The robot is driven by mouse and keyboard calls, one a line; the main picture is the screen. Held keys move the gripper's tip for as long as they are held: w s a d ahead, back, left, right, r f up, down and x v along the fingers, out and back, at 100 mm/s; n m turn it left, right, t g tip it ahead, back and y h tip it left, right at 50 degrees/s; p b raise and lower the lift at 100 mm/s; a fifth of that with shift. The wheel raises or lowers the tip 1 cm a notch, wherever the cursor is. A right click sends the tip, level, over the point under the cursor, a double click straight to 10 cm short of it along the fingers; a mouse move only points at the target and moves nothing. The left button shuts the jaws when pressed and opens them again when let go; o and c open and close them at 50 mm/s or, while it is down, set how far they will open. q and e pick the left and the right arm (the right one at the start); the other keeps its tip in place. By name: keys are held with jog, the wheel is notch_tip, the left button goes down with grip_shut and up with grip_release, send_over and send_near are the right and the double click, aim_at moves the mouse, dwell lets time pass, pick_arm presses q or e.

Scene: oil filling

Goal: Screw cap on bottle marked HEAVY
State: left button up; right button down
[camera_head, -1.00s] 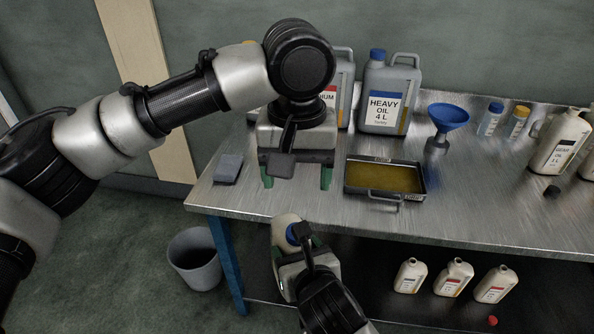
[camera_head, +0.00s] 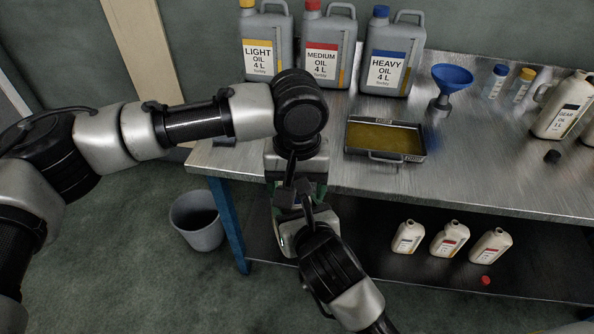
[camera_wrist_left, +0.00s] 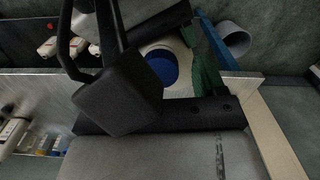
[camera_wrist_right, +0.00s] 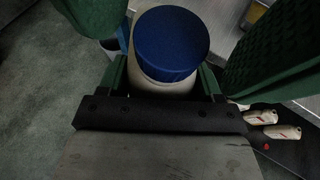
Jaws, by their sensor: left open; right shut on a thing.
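A cream-white bottle (camera_wrist_right: 160,84) is held in my right gripper (camera_head: 288,228), in front of the table edge. A round blue cap (camera_wrist_right: 172,43) sits on its top; the cap also shows in the left wrist view (camera_wrist_left: 161,67). I cannot tell how tightly it is seated. The bottle's label is hidden, so its marking cannot be read. My left gripper (camera_head: 297,180) is right above the right one, open. Its green fingers stand on either side of the cap in the right wrist view, with gaps between. In the head view the arms hide bottle and cap.
Grey cans marked LIGHT (camera_head: 262,45), MEDIUM (camera_head: 326,45) and HEAVY (camera_head: 391,55) stand at the table's back. A tray of oil (camera_head: 418,157), a blue funnel (camera_head: 451,77) and a gear oil bottle (camera_head: 565,105) are there too. Three white bottles (camera_head: 449,240) stand on the lower shelf.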

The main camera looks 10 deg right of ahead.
pick_arm(q)
jog(key=c, duration=1.2)
jog(key=o, duration=1.1)
jog(key=shift+c, duration=0.2)
jog(key=shift+s+r, duration=0.15)
jog(key=shift+r, duration=1)
jog(key=shift+s+r, duration=0.1)
jog(key=shift+r, duration=1)
jog(key=o, duration=0.5)
jog(key=shift+o, duration=0.2)
notch_tip(320, 180, up, 12)
jog(key=shift+w, duration=0.1)
